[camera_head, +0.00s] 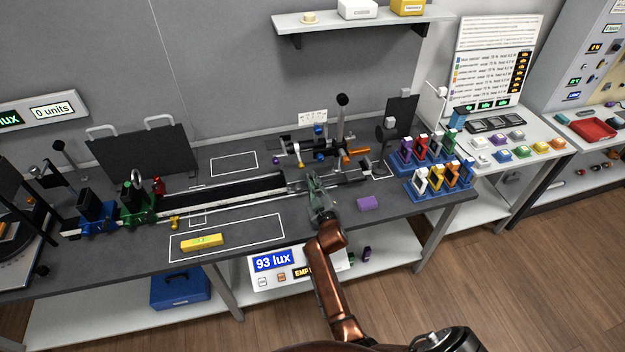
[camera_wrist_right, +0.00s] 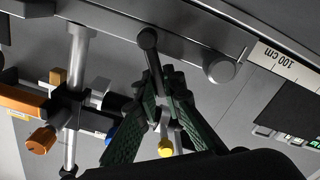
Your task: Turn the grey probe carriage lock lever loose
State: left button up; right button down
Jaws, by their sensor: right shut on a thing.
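My right gripper (camera_head: 316,190) reaches over the right part of the long optical rail (camera_head: 255,191) in the head view and covers what it holds there. In the right wrist view, its dark green fingers (camera_wrist_right: 157,82) close in around a grey lever (camera_wrist_right: 149,57) with a rounded dark end, which looks like the probe carriage lock lever. The lever stands up between the fingertips, close to the rail's side. The fingers hide its lower part and most of the carriage. My left gripper is not in view.
A post assembly with a black knob (camera_head: 343,100) and orange parts (camera_head: 357,151) stands just behind the gripper. A purple block (camera_head: 368,203) lies to its right. Blue racks of framed filters (camera_head: 440,191) are farther right. A yellow block (camera_head: 201,242) lies front left.

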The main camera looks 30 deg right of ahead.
jog(key=c, duration=2.3)
grip_release()
jog(key=shift+f, duration=0.1)
jog(key=shift+v, duration=3.75)
